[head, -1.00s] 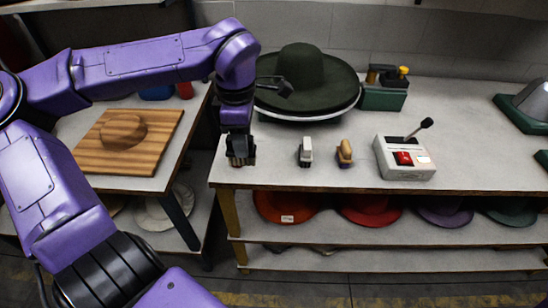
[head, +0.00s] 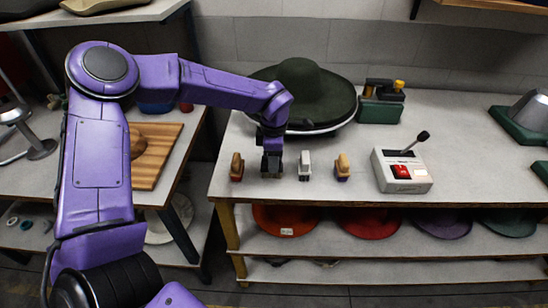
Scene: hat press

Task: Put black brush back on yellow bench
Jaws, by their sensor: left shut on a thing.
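My left gripper (head: 271,160) is low over the work table (head: 470,145), which has a grey top and yellow legs. It is shut on a small dark thing (head: 271,172), seemingly the black brush; the fingers hide much of it. Its base is at or just above the tabletop; I cannot tell if it touches. It is in line between a brown brush (head: 237,167) on the left and a white-topped brush (head: 305,165) on the right. A tan-topped brush (head: 342,167) stands farther right. My right gripper is not in view.
A dark green hat (head: 302,88) lies on a round base behind the gripper. A control box (head: 402,171) with a red switch and lever stands to the right. A green block (head: 381,107) is at the back. Hats (head: 370,222) lie on the shelf below.

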